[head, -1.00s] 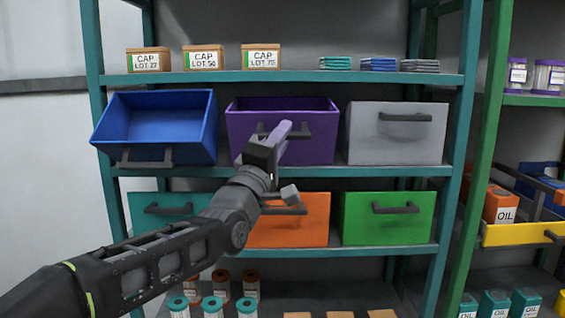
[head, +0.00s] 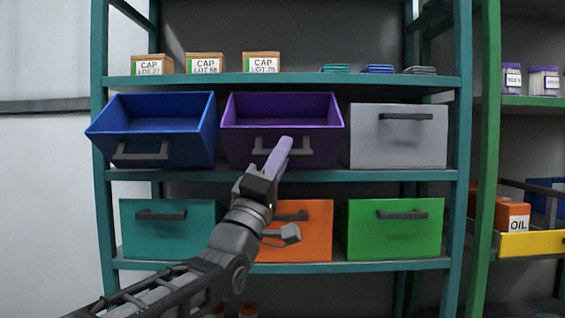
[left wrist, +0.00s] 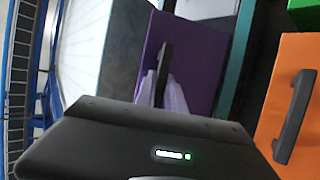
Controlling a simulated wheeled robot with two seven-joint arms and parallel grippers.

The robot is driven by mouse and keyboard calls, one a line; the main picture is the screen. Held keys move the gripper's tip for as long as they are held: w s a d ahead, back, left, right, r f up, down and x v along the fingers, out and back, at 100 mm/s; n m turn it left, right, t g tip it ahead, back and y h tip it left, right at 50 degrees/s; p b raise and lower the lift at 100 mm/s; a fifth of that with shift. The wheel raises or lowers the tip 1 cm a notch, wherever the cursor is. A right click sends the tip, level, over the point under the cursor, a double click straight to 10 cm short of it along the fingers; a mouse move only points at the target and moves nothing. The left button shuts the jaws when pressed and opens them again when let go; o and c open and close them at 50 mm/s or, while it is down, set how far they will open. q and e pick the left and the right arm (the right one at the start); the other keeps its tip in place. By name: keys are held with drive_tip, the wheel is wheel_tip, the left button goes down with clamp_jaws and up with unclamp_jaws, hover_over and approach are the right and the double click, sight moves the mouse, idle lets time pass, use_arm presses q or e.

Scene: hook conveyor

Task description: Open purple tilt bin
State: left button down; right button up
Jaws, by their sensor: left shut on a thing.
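The purple tilt bin (head: 238,144) is in the middle of the upper bin row in the head view. It is tilted forward, and its dark inside shows over the front edge. Its dark bar handle (head: 296,146) is on the front face. My left gripper (head: 284,143) reaches up from below and is shut on that handle; its light purple fingers cover part of it. My right gripper is not in view.
A blue bin (head: 190,150), tilted open, is on the left, and a closed grey bin (head: 370,150) on the right. Teal (head: 140,235), orange (head: 318,245) and green (head: 365,240) bins sit closed below. CAP boxes (head: 204,63) stand on the shelf above.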

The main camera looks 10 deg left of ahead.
use_arm(q)
drive_tip(key=shift+f, duration=0.25)
idle(0.3)
drive_tip(key=c, duration=1.4)
unclamp_jaws()
drive_tip(key=shift+c, duration=0.2)
drive_tip(key=shift+s, duration=0.1)
drive_tip(key=v, duration=0.7)
drive_tip(key=shift+s+f+b, duration=0.2)
drive_tip(key=shift+f+b, duration=0.1)
drive_tip(key=shift+b, duration=0.15)
